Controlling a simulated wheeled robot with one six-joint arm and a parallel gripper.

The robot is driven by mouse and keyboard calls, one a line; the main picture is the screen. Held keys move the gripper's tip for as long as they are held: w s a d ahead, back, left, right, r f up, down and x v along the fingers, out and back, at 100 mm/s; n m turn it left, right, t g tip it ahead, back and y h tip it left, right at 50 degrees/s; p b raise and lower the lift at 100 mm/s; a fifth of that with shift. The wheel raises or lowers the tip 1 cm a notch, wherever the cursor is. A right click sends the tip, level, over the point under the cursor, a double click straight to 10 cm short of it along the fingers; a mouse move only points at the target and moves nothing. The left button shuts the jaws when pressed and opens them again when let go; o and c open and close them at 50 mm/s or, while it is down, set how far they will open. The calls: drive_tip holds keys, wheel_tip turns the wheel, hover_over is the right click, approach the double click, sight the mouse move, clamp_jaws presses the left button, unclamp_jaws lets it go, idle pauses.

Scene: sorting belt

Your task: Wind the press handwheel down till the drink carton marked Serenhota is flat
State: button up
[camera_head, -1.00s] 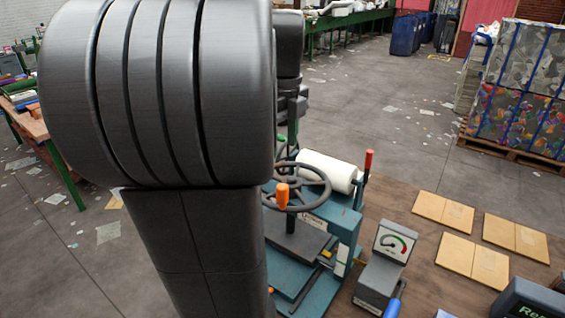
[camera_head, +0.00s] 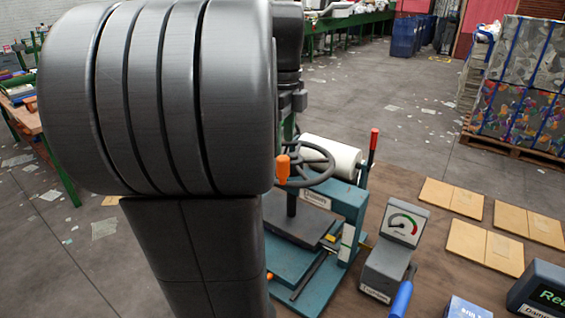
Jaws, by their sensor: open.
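The press (camera_head: 350,205) has a teal frame and stands on the bench at the centre. Its dark handwheel (camera_head: 322,176) has an upright orange knob (camera_head: 283,169) on the left of its rim. Below the wheel, a dark press plate (camera_head: 298,222) sits above a teal base. I see no carton marked Serenhota; my arm hides the left part of the press. My gripper (camera_head: 298,102) is mostly hidden behind my own arm. The part that shows is open, appears above and behind the wheel, and looks apart from it.
A gauge box (camera_head: 402,226) with a blue handle (camera_head: 401,299) stands right of the press. A white roll (camera_head: 335,154) and a red-tipped lever (camera_head: 373,145) are behind it. Several tan boards (camera_head: 485,246) and a dark display (camera_head: 545,295) occupy the right. Strapped bales (camera_head: 520,120) stand beyond.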

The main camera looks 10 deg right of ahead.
sight(283, 157)
wheel_tip(283, 157, down, 6)
drive_tip(key=shift+r, duration=0.1)
clamp_jaws()
idle(0.4)
